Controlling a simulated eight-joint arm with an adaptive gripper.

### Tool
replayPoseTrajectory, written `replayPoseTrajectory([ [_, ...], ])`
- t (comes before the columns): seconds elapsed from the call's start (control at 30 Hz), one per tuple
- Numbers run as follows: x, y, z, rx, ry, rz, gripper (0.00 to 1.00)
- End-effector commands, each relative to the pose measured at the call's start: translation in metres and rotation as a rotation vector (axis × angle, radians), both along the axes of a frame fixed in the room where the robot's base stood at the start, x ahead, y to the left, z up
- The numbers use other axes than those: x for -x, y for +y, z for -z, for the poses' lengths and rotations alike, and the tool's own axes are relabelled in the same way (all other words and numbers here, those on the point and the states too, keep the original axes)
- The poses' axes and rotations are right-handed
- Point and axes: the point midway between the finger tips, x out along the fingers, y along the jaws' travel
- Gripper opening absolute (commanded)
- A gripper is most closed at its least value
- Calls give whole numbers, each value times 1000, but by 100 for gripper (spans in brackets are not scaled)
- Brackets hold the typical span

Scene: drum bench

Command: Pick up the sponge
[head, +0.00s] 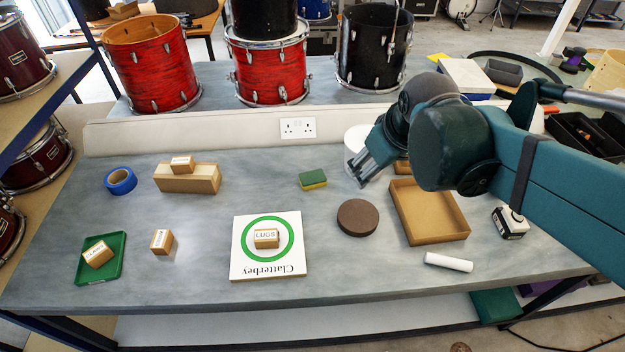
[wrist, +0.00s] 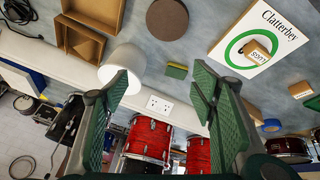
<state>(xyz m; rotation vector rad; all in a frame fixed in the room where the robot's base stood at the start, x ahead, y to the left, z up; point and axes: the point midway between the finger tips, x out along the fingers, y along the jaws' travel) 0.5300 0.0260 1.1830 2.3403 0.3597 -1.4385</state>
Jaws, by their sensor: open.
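The sponge (head: 313,180) is a small block with a green top and a yellow lower layer. It lies on the grey bench near the middle, towards the back. It also shows in the wrist view (wrist: 177,71), beyond the gap between the fingers and apart from them. My gripper (head: 359,170) is above the bench to the right of the sponge, in front of a white cylinder (head: 354,140). In the wrist view its two green-padded fingers (wrist: 162,82) are spread wide with nothing between them.
A brown disc (head: 358,217) lies in front of the sponge, and an open cardboard tray (head: 458,237) stands to the right. A white board (head: 240,268) bears a small block. A wooden block (head: 190,184) and blue tape (head: 120,181) are at left. Bare bench surrounds the sponge.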

Motion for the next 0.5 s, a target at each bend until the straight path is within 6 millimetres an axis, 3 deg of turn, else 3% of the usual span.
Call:
replayPoseTrajectory([
  [0.5, -68, 24, 16, 113, 96, -279, 57],
])
